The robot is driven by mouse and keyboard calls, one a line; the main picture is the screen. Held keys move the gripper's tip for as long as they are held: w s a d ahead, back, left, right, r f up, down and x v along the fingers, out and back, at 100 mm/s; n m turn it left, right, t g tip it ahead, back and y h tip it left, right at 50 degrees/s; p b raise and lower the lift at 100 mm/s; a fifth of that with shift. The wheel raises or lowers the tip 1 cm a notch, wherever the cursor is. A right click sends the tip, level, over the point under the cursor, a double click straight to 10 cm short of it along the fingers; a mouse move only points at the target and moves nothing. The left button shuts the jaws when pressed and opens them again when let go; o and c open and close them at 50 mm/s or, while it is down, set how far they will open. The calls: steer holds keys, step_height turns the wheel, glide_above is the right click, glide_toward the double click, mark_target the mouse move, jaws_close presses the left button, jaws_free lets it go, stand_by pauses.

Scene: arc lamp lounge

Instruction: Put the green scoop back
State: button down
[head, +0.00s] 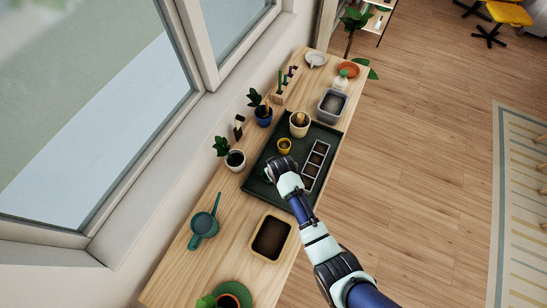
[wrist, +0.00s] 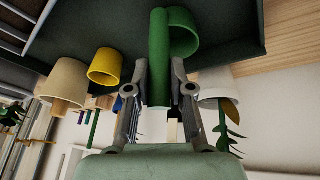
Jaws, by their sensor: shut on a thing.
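The green scoop (wrist: 159,50) is in my gripper (wrist: 160,92), with its handle between the two fingers and its round cup to the right in the wrist view. In the head view my gripper (head: 278,167) is over the left part of the dark tray (head: 258,190), and it hides most of the scoop. I cannot tell whether the scoop touches the tray. A small wooden rack (head: 277,99) with several upright tools stands at the window side of the table, beyond the tray.
A yellow pot (head: 284,148), a beige pot (head: 299,130) and a seedling strip (head: 315,163) are on the tray. Potted plants in a white pot (head: 236,161) and a blue pot (head: 263,119) line the window side. A teal watering can (head: 203,226) and soil box (head: 270,238) are nearer.

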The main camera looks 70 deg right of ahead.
steer(key=shift+f, duration=0.15)
steer(key=c, duration=1)
jaws_free()
steer(key=p+v, duration=0.2)
steer(key=v, duration=1)
steer(key=shift+s, duration=0.1)
steer(key=shift+r, duration=0.2)
